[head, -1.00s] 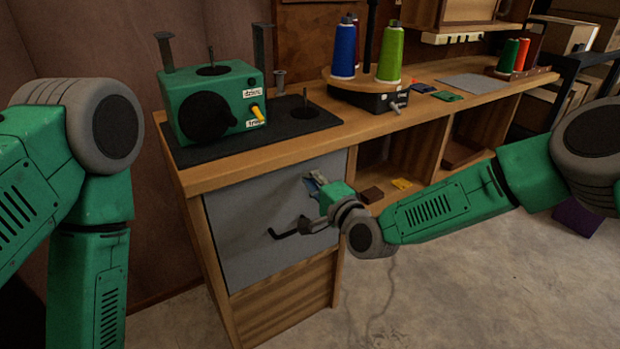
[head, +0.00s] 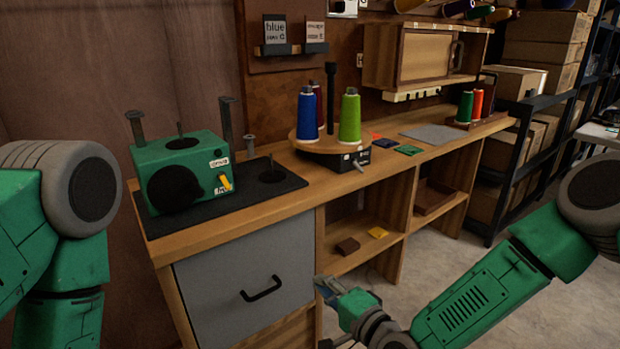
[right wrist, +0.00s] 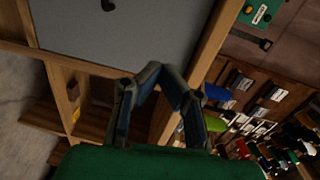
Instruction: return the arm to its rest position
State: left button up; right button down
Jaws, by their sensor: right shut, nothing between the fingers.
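My right gripper (head: 322,284) is low in front of the workbench, just right of the grey drawer front (head: 215,290). It is empty and apart from the drawer handle (head: 262,289). In the right wrist view its fingers (right wrist: 158,70) meet at the tips with nothing between them, and the grey drawer front (right wrist: 150,30) lies beyond. My right arm reaches in from the right edge. My left arm stands at the left edge with its forearm pointing down. My left gripper is out of the picture.
The workbench top carries a green machine (head: 180,165) on a dark mat and a turntable with thread spools (head: 349,118). Open shelves hold a brown block (head: 347,246) and a yellow block (head: 378,232). Dark shelving with boxes (head: 545,55) stands at the right. Floor (head: 465,265) is clear beside the bench.

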jog(key=s+d+f+n+g+h+p, duration=0.2)
jog(key=s+d+f+g, duration=0.15)
jog(key=s, duration=0.25)
jog(key=s+d+f+n+g+h+p, duration=0.1)
jog(key=s+d+f+n+g, duration=0.1)
jog(key=s+f+n, duration=0.3)
jog(key=s+d+f+g+h+p, duration=0.2)
jog(key=s, duration=0.6)
jog(key=s+d+r+n+g+h+p, duration=0.1)
jog(key=s+d+n+g+h+p, duration=0.2)
jog(key=s+d, duration=1.2)
jog(key=d+g+h, duration=0.2)
jog(key=shift+s+d+r+n, duration=0.2)
jog(key=shift+d+r+n, duration=0.05)
jog(key=shift+d+n, duration=0.15)
jog(key=shift+a+g, duration=0.15)
jog(key=shift+g, duration=0.1)
jog(key=shift+a+r, duration=0.1)
jog(key=shift+a, duration=0.15)
